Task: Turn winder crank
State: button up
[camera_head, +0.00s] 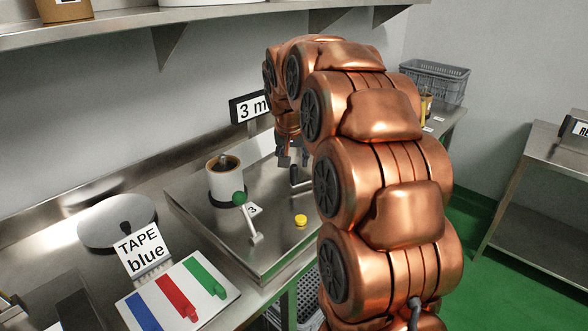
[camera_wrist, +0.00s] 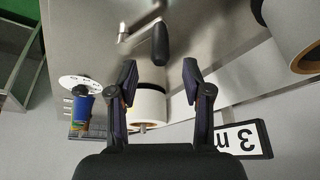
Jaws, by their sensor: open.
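The winder crank shows in the wrist view as a black handle (camera_wrist: 160,45) on a bent metal arm (camera_wrist: 139,25). In the head view its dark handle (camera_head: 295,175) is seen just below my gripper (camera_head: 288,157), beside my arm, which hides part of the winder. In the wrist view my gripper (camera_wrist: 160,78) is open and empty. The handle lies just past the fingertips, roughly in line with the gap, and appears apart from them. A white roll (camera_wrist: 149,105) shows beyond the gap between the fingers.
The steel winder plate (camera_head: 225,245) carries a white roll (camera_head: 225,180), a green-knobbed lever (camera_head: 239,199) and a yellow button (camera_head: 301,221). A "3 m" sign (camera_head: 252,107) stands behind. A tape sign (camera_head: 140,247) and colour board (camera_head: 178,295) are at left. A shelf (camera_head: 130,27) hangs above.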

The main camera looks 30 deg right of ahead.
aim_at(294, 166)
jog(key=p+x, duration=0.1)
jog(key=x, duration=0.5)
grip_shut()
dwell(0.3)
